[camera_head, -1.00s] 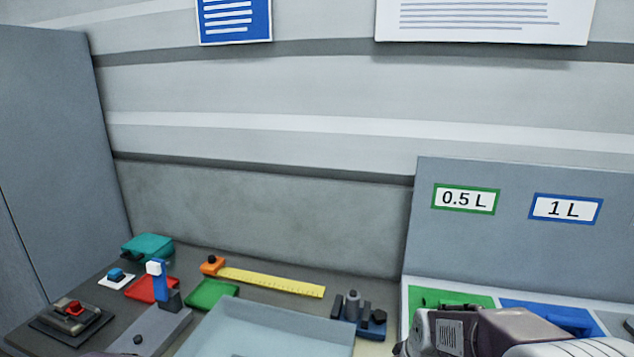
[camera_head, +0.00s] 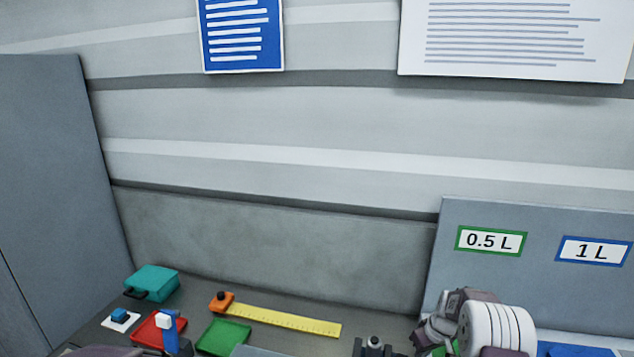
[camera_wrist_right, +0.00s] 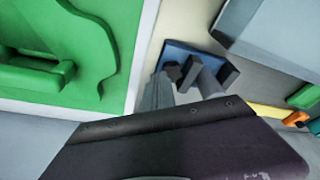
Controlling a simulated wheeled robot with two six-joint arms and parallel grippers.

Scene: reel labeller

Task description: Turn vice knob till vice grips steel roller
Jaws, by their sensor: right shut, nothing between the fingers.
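The vice (camera_head: 374,348) is cut by the bottom edge of the head view, with only its grey upper parts showing. The right wrist view shows its blue base (camera_wrist_right: 182,52), grey uprights and a dark knob (camera_wrist_right: 172,70). A grey cylinder (camera_wrist_right: 208,84), apparently the steel roller, stands among the uprights; I cannot tell whether the jaws touch it. My right gripper (camera_wrist_right: 154,95) is shut and empty, its tips close to the knob side of the vice; contact is unclear. In the head view it is right of the vice.
A green tray (camera_wrist_right: 75,35) lies beside the vice, and a blue tray (camera_head: 575,350) shows further right. A panel with volume labels (camera_head: 540,220) stands behind them. A yellow ruler (camera_head: 285,320), green tile (camera_head: 222,337), red tile (camera_head: 152,327) and teal box (camera_head: 152,283) lie to the left.

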